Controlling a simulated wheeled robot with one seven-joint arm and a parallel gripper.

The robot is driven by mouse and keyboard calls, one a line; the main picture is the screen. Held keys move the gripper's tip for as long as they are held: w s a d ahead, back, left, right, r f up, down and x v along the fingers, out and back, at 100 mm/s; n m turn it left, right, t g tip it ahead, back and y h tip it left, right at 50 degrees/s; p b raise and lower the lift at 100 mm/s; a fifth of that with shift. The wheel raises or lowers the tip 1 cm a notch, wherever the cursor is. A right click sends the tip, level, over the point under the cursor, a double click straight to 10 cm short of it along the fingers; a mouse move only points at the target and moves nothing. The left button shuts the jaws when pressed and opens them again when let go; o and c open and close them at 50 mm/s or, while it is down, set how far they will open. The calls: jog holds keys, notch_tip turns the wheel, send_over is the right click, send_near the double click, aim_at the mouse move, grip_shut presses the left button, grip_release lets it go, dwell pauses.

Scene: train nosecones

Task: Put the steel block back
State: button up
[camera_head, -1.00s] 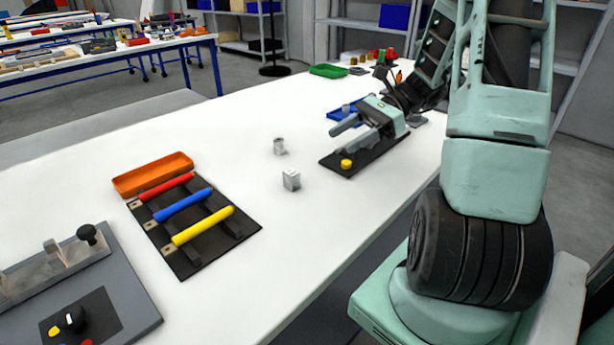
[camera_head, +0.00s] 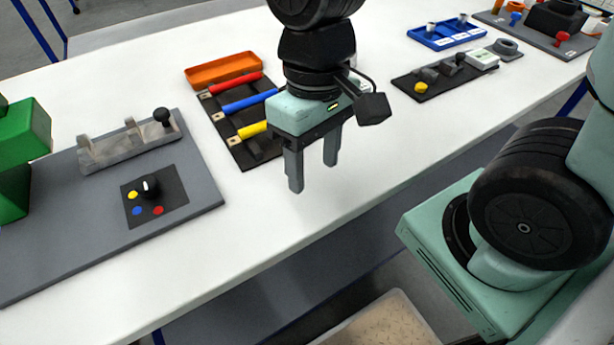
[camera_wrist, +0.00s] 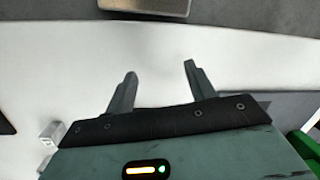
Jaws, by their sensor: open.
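My gripper (camera_head: 313,176) is open and empty, with its fingers pointing down above the white table near its front edge. It also shows in the wrist view (camera_wrist: 160,70), with only bare table between its fingers. A small pale grey block (camera_wrist: 50,133), which looks like the steel block, stands on the table at the left of the wrist view, apart from the fingers. A second pale piece (camera_wrist: 45,162) is partly visible just below it, cut off by my gripper's body. In the head view my gripper and wrist mostly hide that spot.
An orange tray (camera_head: 223,69) and a black rack with a red (camera_head: 235,83), a blue and a yellow bar lie behind my gripper. A grey control board (camera_head: 60,240) is left, with a green block (camera_head: 22,130). A dark mat (camera_head: 440,88) and a blue tray (camera_head: 447,33) are right.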

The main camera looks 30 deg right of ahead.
jog(key=s+a+n, duration=0.1)
jog(key=n, duration=0.1)
jog(key=s+a+n+t, duration=0.1)
jog(key=s+n, duration=0.1)
jog(key=shift+a+r+t, duration=0.1)
jog(key=shift+a+t, duration=0.2)
jog(key=shift+a, duration=0.1)
jog(key=shift+w, duration=0.1)
